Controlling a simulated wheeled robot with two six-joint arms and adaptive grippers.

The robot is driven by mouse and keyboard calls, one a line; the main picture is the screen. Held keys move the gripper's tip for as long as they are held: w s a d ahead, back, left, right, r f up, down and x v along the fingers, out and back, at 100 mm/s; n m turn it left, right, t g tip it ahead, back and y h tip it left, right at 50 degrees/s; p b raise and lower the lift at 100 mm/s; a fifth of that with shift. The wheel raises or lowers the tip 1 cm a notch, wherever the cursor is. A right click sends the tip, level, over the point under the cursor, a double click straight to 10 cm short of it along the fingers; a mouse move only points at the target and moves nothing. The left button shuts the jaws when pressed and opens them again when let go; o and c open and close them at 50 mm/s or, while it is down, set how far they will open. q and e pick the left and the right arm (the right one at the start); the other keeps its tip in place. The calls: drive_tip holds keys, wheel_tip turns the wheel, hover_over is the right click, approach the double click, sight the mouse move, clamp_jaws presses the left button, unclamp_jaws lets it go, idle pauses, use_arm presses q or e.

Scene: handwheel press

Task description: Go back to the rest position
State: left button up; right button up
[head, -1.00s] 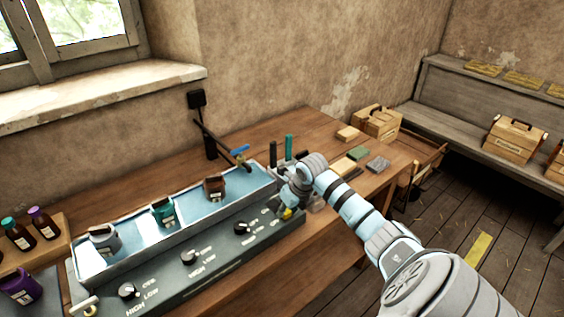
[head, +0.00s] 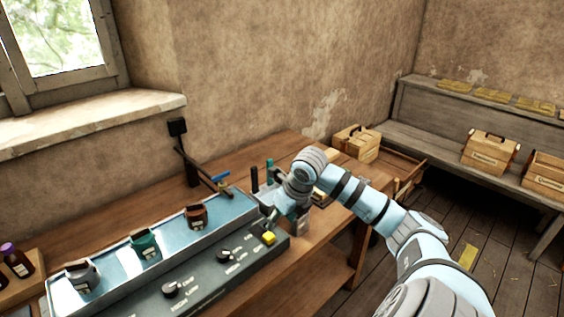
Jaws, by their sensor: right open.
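My right arm comes in from the lower right and reaches over the wooden table. My right gripper (head: 273,214) is open at the right end of the long control panel (head: 205,275), close to a yellow button (head: 268,238). Its fingers are small and partly hidden by my wrist, and I see nothing held in them. My left gripper is out of view.
A blue-lined trough (head: 175,237) holds a grey, a teal (head: 146,246) and a brown container (head: 196,216). Dark bottles (head: 17,262) stand at the left edge.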

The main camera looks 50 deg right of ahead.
drive_tip(key=shift+v, duration=0.8)
